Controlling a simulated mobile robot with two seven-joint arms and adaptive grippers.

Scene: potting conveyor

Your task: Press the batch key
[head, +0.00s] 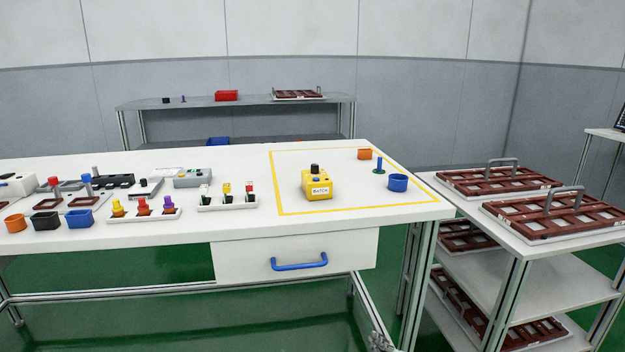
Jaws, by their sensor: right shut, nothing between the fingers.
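The batch key is a yellow box (318,190) with a white label reading BATCH on its front. It stands on the white table inside a yellow outlined area. A black knob (314,168) sits on its top, and a small blue button shows just in front of the knob. My left gripper is not in view.
An orange cup (365,154), a blue cup (398,183) and a blue-green peg (379,166) stand right of the box. Racks with coloured plugs (144,210) lie left. A drawer with a blue handle (299,262) is below. A shelf cart (545,248) with brown trays stands right.

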